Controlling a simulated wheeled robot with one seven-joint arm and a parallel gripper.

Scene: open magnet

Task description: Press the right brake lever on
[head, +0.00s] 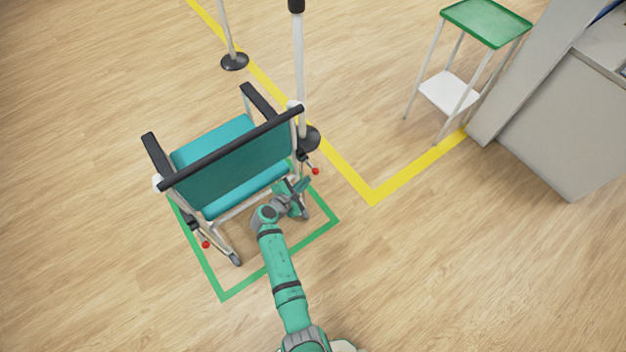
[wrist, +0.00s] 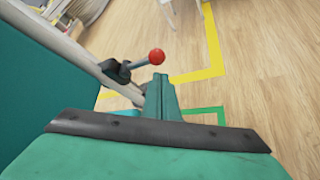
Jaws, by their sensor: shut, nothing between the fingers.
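A wheelchair with a teal seat and back (head: 235,160) stands with its back toward me. The right brake lever (head: 315,171) ends in a red ball and sticks out from the chair's right side. In the wrist view the lever's red ball (wrist: 156,56) sits on a grey rod from a dark clamp on the pale frame tube. My gripper (head: 306,183) is shut and empty, close by the right lever. In the wrist view its fingertips (wrist: 160,80) lie just below the ball; I cannot tell whether they touch. The left brake lever (head: 206,244) also has a red ball, low on the chair's left side.
A green floor outline (head: 268,272) surrounds the chair. Yellow tape (head: 375,195) runs beyond it. Posts on dark round bases (head: 235,61) stand behind the chair. A green-topped trolley (head: 487,22) and a grey machine (head: 560,140) are at right. The floor between is clear.

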